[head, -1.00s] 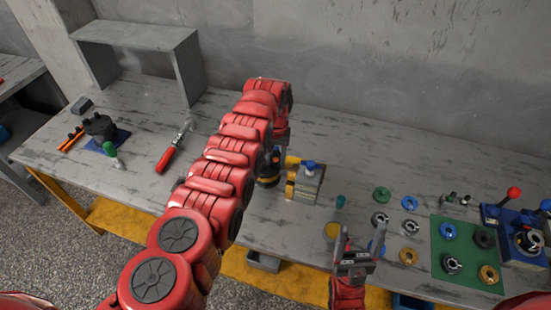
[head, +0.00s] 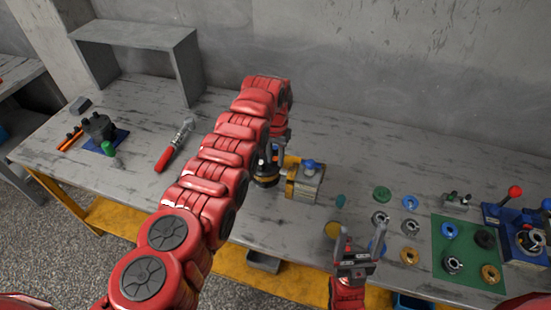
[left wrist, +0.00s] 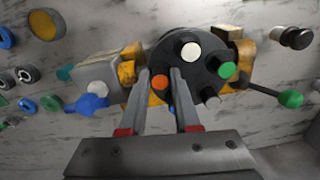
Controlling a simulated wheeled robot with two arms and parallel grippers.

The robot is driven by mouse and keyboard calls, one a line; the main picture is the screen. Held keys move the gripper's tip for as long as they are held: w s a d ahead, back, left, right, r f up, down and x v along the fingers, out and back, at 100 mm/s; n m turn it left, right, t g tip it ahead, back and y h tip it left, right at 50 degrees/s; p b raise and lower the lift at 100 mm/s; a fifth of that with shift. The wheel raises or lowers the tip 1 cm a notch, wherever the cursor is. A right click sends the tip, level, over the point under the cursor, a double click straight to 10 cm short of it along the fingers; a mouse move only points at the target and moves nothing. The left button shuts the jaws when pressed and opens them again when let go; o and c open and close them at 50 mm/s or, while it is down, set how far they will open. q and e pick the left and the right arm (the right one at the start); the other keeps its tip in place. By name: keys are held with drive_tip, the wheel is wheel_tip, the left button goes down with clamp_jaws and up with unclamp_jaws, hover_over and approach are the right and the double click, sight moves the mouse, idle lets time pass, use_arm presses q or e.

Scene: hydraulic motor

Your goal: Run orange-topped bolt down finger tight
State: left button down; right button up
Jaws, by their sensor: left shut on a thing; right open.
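The black round motor (left wrist: 195,75) stands on the bench, with bolts of differently coloured tops in its upper face. In the left wrist view the orange-topped bolt (left wrist: 160,83) sits at the motor's edge between my left fingertips. My left gripper (left wrist: 160,76) is shut on this bolt from above. In the head view the motor (head: 266,177) shows partly below my left wrist, and the bolt is hidden. How deep the bolt sits cannot be told. My right gripper (head: 357,247) is open and empty near the bench's front edge.
A grey and yellow fixture with a blue knob (head: 310,164) stands right beside the motor. Several rings and gears lie to the right, some on a green mat (head: 468,268). A red-handled tool (head: 167,158) lies at left. The bench between has free room.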

use_arm(q)
drive_tip(key=shift+a+f+m+b, duration=0.1)
drive_tip(key=shift+f+m+b, duration=0.05)
drive_tip(key=shift+m+b, duration=0.25)
drive_tip(key=shift+m, duration=0.3)
drive_tip(key=c, duration=0.9)
unclamp_jaws()
drive_tip(key=shift+r, duration=0.2)
